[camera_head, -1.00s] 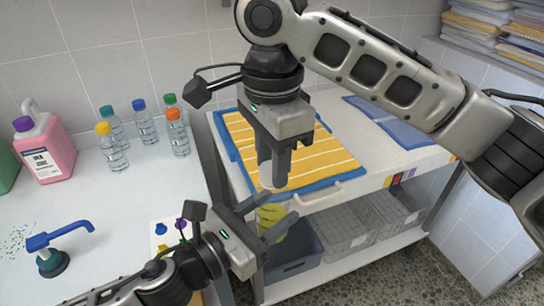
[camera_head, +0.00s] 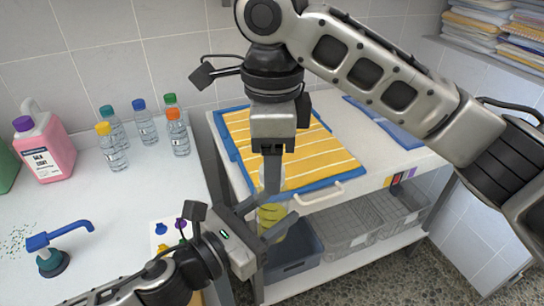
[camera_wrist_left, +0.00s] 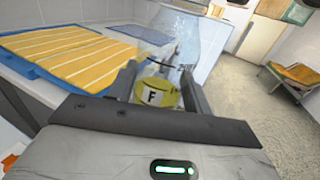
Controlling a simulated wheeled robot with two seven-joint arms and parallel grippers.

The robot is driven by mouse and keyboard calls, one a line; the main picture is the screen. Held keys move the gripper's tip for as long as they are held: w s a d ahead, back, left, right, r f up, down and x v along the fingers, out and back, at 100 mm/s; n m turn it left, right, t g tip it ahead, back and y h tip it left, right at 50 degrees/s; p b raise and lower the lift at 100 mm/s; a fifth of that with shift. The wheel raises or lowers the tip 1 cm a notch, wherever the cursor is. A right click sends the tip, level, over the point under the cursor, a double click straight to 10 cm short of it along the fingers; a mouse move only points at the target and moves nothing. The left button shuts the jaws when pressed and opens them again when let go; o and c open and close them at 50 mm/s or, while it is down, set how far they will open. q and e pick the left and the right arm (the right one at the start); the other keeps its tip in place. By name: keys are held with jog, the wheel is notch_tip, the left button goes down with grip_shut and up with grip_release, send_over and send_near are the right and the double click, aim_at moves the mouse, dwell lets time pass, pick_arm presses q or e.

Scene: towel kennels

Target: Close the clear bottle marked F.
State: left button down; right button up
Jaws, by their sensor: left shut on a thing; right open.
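The clear bottle (camera_head: 272,214) stands upright with yellow showing on its body. In the left wrist view its label reads F (camera_wrist_left: 154,97). My left gripper (camera_head: 277,222) is shut on its body, in front of the trolley. My right gripper (camera_head: 272,183) points straight down over the bottle's top, its jaws open and seen nearly edge-on. The fingers hide much of the bottle's top, so I cannot tell whether a cap sits there or how it is seated.
Several capped bottles (camera_head: 145,124) and a pink jug (camera_head: 46,148) stand on the left counter. A blue tap-like pump (camera_head: 58,236) is nearer. The trolley (camera_head: 350,160) carries a striped yellow towel (camera_head: 300,150); a dark blue bin (camera_head: 292,250) sits on its lower shelf.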

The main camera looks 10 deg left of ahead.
jog(key=shift+r, duration=2.2)
jog(key=shift+c, duration=0.3)
